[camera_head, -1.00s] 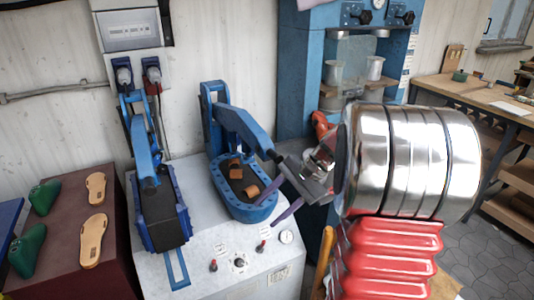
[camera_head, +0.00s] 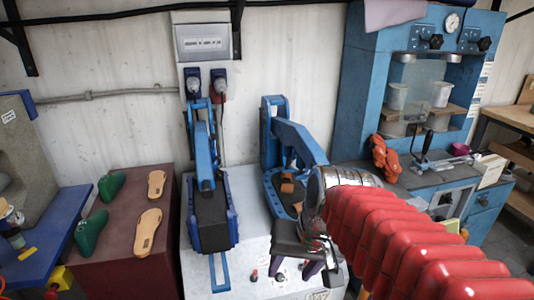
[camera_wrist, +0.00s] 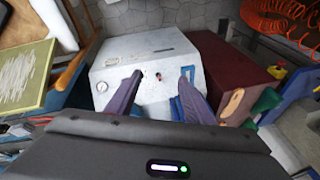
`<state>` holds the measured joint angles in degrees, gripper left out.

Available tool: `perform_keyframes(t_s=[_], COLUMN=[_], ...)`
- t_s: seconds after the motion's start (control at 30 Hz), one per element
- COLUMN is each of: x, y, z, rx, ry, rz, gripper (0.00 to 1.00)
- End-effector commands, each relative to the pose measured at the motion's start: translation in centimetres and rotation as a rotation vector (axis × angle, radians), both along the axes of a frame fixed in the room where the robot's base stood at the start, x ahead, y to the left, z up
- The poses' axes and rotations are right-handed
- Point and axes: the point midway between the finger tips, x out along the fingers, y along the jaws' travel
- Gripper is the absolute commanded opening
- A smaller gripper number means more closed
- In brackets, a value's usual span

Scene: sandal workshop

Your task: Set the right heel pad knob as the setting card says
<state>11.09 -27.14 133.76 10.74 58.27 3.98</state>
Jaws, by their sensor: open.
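My gripper (camera_head: 297,268) is open and empty, above the front of the white machine top (camera_head: 262,215). In the wrist view, my gripper (camera_wrist: 159,80) points its two purple fingers down at the white panel (camera_wrist: 180,58). A small dark control (camera_wrist: 158,76) shows between the fingertips, apart from them. In the head view, a small red-topped control (camera_head: 254,275) stands left of the fingers; others are partly hidden. Two black knobs (camera_head: 436,41) (camera_head: 485,43) sit high on the blue machine. No label marks the heel pad knob readably. I cannot tell which paper is the setting card.
Two blue-framed presses (camera_head: 211,215) (camera_head: 268,190) stand on the white machine. Left, a maroon block (camera_head: 115,255) holds green lasts (camera_head: 90,230) and tan soles (camera_head: 150,230). The blue machine (camera_head: 375,75) stands right.

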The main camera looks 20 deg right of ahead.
Motion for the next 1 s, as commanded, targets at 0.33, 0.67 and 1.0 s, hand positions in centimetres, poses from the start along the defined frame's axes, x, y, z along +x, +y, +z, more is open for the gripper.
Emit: perform_keyframes(t_s=[0.33, 0.67, 1.0], x=[-3.4, -4.0, -4.0], y=[2.0, 2.2, 2.2], z=[0.8, 0.8, 0.8], rx=[-0.192, -0.235, -0.234], ry=[-0.173, -0.213, -0.212], rz=[0.241, 0.292, 0.29], gripper=[0.47, 0.47, 0.31])
